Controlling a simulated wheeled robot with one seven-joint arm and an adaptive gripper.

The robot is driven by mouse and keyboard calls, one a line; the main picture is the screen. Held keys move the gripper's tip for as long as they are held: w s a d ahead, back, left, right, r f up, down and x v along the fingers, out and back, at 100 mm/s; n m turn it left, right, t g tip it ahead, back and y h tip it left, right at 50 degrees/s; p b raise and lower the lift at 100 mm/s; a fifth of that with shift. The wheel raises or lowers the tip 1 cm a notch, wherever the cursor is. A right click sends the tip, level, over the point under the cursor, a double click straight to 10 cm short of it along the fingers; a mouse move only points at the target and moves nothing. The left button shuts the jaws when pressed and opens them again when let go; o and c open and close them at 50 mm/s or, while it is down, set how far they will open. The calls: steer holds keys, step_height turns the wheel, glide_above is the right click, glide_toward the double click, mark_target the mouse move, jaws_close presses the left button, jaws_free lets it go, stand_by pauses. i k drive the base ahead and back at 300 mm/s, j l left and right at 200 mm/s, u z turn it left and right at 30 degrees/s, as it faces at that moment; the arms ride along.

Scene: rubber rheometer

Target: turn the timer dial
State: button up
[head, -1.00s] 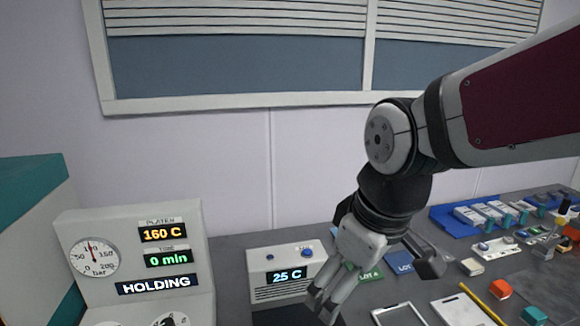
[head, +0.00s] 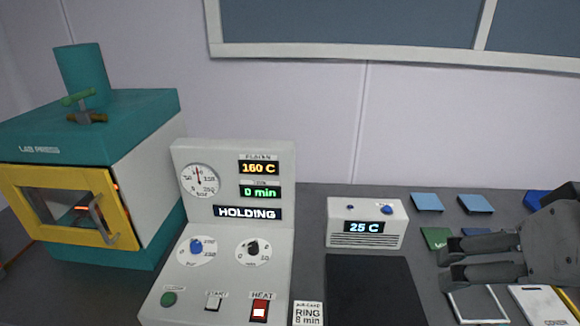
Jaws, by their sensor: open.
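The control panel (head: 186,296) stands left of centre in the head view. Its sloped lower face carries a black-knobbed dial (head: 253,250) on the right and a blue-knobbed dial (head: 196,247) on the left. Their small labels are too blurred to read fully, so I cannot tell for certain which is the timer. The time display (head: 259,192) reads 0 min. My gripper (head: 449,262) is open and empty at the right edge, its fingers pointing left. It is well to the right of the panel and touches neither dial.
A pressure gauge (head: 200,181) and a HOLDING display (head: 247,213) sit on the panel. A teal lab press (head: 95,145) with a yellow-framed door stands left. A 25 C unit (head: 367,222) and black plate (head: 372,290) lie between panel and gripper. A card (head: 308,313) reads RING 8 min.

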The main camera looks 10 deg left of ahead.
mark_target(253, 249)
steer(key=u, duration=0.95)
